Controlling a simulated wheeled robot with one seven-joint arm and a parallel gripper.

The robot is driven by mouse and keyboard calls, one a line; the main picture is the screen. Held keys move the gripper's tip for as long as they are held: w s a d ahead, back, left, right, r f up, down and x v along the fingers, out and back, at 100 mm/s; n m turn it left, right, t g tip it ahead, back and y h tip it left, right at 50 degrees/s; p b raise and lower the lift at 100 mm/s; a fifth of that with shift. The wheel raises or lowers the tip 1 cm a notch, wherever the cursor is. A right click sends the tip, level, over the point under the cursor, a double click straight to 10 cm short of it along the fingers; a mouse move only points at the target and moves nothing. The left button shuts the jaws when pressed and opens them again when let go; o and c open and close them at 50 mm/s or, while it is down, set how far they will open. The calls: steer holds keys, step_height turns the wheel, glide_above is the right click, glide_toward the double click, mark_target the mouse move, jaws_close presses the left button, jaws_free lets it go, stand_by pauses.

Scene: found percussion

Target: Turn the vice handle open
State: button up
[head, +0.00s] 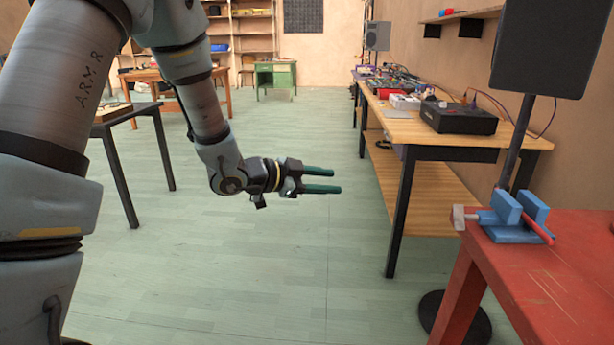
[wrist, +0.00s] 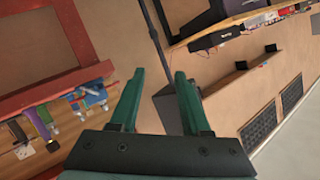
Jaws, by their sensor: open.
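My gripper (head: 335,180) is open and empty in mid-air over the floor, well left of the vice and touching nothing. In the wrist view its green fingers (wrist: 160,76) are apart. A blue shape at the left there looks like the vice (wrist: 88,96), seen upside down and small.
The red bench (head: 575,275) fills the lower right. A dark speaker (head: 548,45) on a pole stands behind the vice. A wooden workbench (head: 425,133) with a black device (head: 458,118) lies beyond. The green floor (head: 300,265) below my gripper is clear.

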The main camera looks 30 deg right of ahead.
steer(key=shift+w+a+r+t, duration=0.15)
steer(key=shift+w+a+t, duration=0.2)
steer(key=shift+w+a, duration=0.35)
steer(key=shift+w+a+r+t, duration=0.1)
steer(key=shift+w+a+t, duration=0.3)
steer(key=shift+w, duration=0.45)
